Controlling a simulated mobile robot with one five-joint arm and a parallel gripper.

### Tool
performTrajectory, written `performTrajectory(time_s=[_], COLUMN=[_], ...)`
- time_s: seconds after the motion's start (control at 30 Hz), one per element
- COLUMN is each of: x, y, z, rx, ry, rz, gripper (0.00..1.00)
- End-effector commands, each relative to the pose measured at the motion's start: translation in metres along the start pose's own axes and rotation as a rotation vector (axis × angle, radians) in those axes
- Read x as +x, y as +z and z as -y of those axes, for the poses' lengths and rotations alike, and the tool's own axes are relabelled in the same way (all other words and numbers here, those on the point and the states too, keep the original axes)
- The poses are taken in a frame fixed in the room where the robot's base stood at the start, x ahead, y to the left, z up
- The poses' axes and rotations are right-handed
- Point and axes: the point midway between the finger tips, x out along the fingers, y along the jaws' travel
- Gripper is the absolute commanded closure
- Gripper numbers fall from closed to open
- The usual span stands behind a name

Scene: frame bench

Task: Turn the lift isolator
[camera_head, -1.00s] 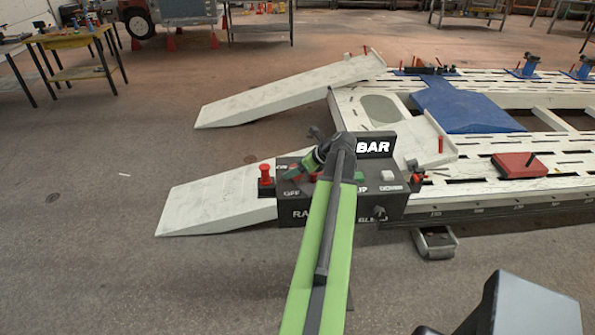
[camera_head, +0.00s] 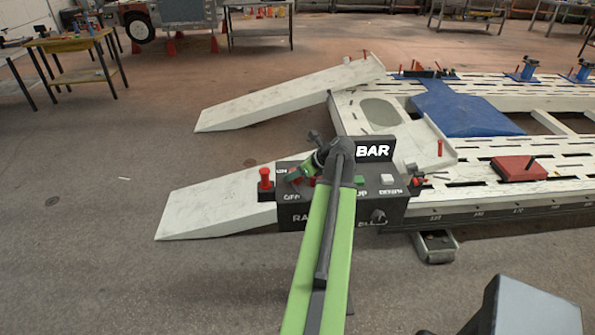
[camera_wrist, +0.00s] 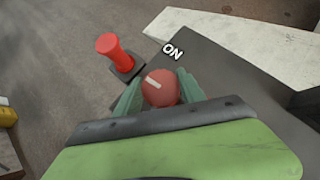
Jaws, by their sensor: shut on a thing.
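The lift isolator, a round red knob with a white pointer mark (camera_wrist: 160,88), sits on the dark control box (camera_head: 345,213). My gripper (camera_wrist: 155,92) is shut on the knob, with a green finger on each side of it in the wrist view. The white mark runs toward the upper left there, and the ON label lies just beyond the knob, up and right. In the head view my gripper (camera_head: 304,170) is over the left part of the box top and mostly hides the knob. An OFF label shows in front of it.
A red post-like knob (camera_head: 265,178) stands left of the box, close to my gripper. Green and pale buttons (camera_head: 389,178) lie to the right on the box. A white ramp (camera_head: 215,203) lies left, beside the white lift frame. The floor in front is clear.

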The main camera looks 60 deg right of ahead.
Motion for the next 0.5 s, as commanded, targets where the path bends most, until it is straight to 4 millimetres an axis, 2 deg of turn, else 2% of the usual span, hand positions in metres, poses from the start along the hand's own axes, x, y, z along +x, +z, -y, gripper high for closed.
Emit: performTrajectory(time_s=[0.13, 0.4, 0.43, 0.5], x=[-0.0004, 0.0001, 0.0001, 0.0000], y=[-0.0003, 0.0000, 0.0000, 0.0000], z=[-0.0025, -0.0006, -0.0006, -0.0005], rx=[0.069, 0.079, 0.079, 0.079], ry=[-0.071, -0.078, -0.078, -0.078], rz=[0.000, 0.000, 0.000, 0.000], gripper=[1.00, 1.00, 0.49, 0.40])
